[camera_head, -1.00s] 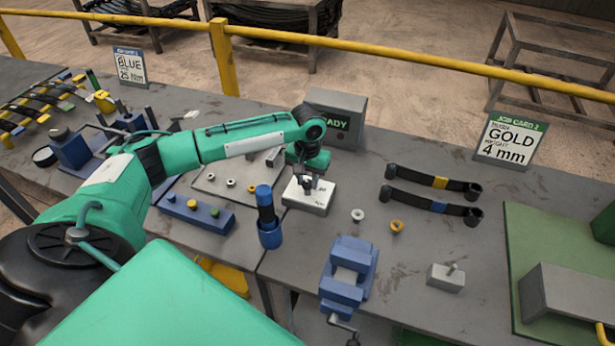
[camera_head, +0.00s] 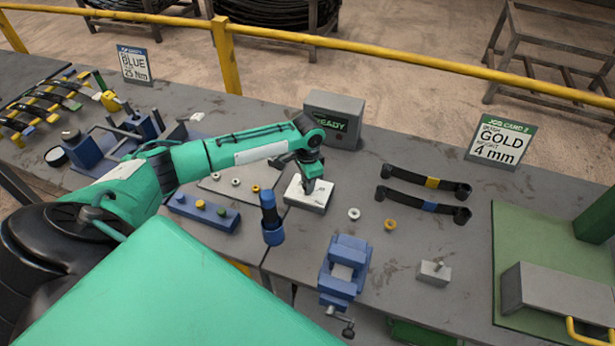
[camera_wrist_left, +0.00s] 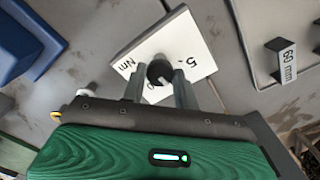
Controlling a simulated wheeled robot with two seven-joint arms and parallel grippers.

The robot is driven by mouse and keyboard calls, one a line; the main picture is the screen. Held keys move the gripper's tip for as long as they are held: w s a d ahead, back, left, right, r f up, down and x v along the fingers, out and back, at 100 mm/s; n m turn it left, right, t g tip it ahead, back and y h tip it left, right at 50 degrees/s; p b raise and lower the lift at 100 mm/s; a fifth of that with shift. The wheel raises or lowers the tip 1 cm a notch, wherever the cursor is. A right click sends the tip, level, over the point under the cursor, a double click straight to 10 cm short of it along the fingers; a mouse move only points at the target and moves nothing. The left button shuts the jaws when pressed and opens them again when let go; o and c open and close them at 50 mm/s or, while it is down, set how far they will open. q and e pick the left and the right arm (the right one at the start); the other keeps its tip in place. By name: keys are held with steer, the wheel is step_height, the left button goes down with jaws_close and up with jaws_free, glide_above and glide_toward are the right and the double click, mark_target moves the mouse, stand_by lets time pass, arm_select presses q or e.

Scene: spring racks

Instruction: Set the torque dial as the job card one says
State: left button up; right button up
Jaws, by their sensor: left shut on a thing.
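The torque dial is a white square plate (camera_head: 318,203) on the bench, with a dark round knob (camera_wrist_left: 159,71) at its middle. In the left wrist view the plate shows "Nm" and a "5"; other marks are hidden by my gripper. My left gripper (camera_head: 309,186) points down over the plate, and its two fingers sit on either side of the knob, shut on it. The pointer's setting cannot be read. Job card one (camera_head: 133,66) stands at the back left and reads "BLUE" and "25 Nm". My right gripper is not in view.
A grey box (camera_head: 334,119) with a "READY" display stands behind the dial. A blue driver (camera_head: 271,218) stands just left of it, and a blue vise (camera_head: 345,270) is in front. Job card 2 (camera_head: 500,142) reads "GOLD" and "4 mm". Two black straps lie to the right.

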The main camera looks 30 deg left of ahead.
arm_select(q)
steer(key=shift+w+r+m, duration=0.1)
steer(key=shift+m, duration=0.3)
steer(key=o, duration=1)
step_height(320, 180, up, 14)
steer(key=b, duration=0.3)
